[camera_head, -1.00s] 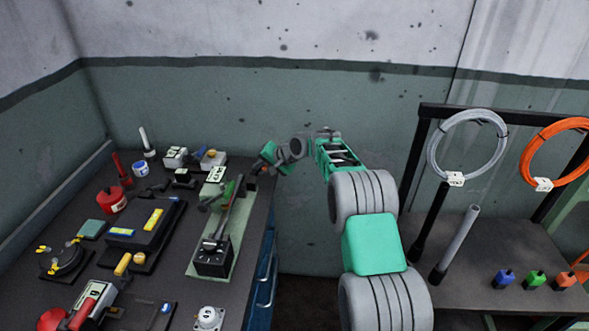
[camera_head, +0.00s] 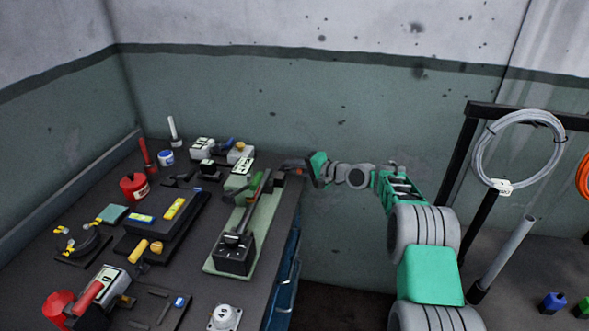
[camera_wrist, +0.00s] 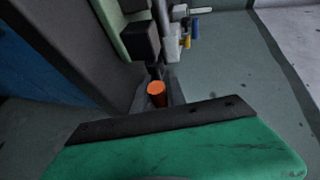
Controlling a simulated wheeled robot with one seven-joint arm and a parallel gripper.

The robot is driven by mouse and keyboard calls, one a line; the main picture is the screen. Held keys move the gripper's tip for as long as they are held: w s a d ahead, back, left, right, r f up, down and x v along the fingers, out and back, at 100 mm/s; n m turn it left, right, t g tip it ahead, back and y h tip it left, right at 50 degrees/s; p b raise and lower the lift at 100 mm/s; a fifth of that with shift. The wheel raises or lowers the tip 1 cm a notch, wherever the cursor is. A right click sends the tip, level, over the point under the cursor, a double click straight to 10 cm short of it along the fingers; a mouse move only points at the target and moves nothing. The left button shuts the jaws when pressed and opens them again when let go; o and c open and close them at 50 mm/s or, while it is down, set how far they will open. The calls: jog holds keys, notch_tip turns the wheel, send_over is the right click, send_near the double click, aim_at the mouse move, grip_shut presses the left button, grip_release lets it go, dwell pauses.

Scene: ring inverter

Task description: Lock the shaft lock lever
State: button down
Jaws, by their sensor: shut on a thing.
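The fixture on a pale green base plate (camera_head: 214,264) stands near the bench's right edge. It carries a long bar running back from a black block (camera_head: 236,256). My gripper (camera_head: 295,169) is at the far right end of this fixture, reaching in from the right. In the wrist view an orange-ended lever (camera_wrist: 157,88) on a dark rod sits just past my green gripper body, below a black block (camera_wrist: 141,42). My gripper is shut on the lever, though its fingertips are mostly hidden. I cannot tell the lever's lock position.
The bench (camera_head: 195,262) is crowded left of the fixture, with a red pot (camera_head: 134,187) and several devices. A rack with a grey cable coil (camera_head: 520,148) stands at the right. The wall is behind; open floor lies between bench and rack.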

jog(key=shift+f, duration=0.1)
jog(key=c, duration=1.6)
grip_release()
jog(key=shift+a, duration=0.1)
jog(key=shift+o, duration=1.2)
jog(key=v, duration=0.8)
jog(key=shift+b, duration=0.35)
